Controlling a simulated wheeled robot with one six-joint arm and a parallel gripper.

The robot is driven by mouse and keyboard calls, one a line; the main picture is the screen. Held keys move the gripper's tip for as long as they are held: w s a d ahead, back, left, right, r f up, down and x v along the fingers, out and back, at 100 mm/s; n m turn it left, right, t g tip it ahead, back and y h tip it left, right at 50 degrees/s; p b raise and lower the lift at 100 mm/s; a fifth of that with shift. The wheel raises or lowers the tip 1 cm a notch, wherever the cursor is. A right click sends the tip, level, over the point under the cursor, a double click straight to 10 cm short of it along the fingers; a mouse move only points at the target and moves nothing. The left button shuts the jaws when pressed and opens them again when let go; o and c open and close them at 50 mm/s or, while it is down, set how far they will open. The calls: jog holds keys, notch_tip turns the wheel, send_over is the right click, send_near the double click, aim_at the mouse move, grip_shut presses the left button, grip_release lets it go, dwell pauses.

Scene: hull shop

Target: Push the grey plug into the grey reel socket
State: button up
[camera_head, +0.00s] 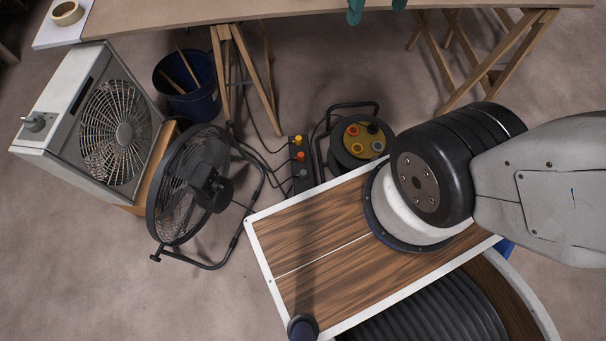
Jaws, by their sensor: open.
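A cable reel (335,154) with a black tubular frame stands on the floor at the upper middle. The grey one appears to sit in the strip, apart from the reel. My arm shows at the right, but my gripper is out of view.
A floor fan (190,185) and a boxy fan unit (90,125) stand at left. A blue bucket (188,95) is behind. A trestle table (300,10) spans the back. Dark cables run beside the strip. Floor at lower left is clear.

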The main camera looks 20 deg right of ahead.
jog(key=w+f, duration=0.5)
jog(key=w, duration=0.6)
jog(key=w+f, duration=0.5)
jog(key=w, duration=0.5)
jog(key=w+a+f, duration=0.1)
jog(key=w+f, duration=0.7)
jog(key=f, duration=0.3)
jog(key=n+g, duration=0.1)
send_over(305, 172)
notch_tip(305, 172, down, 64)
jog(key=shift+r, duration=0.15)
